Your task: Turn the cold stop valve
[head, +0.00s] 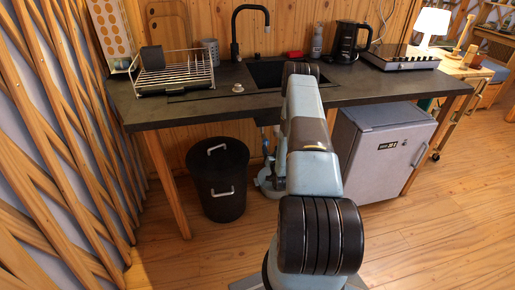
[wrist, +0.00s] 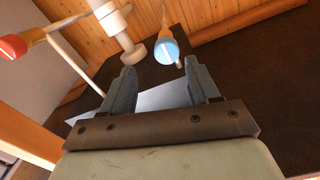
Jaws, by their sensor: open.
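In the wrist view a blue rounded handle (wrist: 166,51), which looks like the cold stop valve, sits at the top middle, with a tan stem rising behind it. My gripper (wrist: 161,78) is open, its two fingers apart below the handle in the picture. The handle lies beyond the fingertips and nothing shows held between them. In the head view my arm reaches toward the space under the sink counter, and it hides the gripper and the valve.
A red-ended fitting (wrist: 14,46) and cream pipework (wrist: 128,42) are left of the blue handle. A black bin (head: 218,180) stands left of my arm and a small grey fridge (head: 380,152) right. The counter (head: 190,108) spans above.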

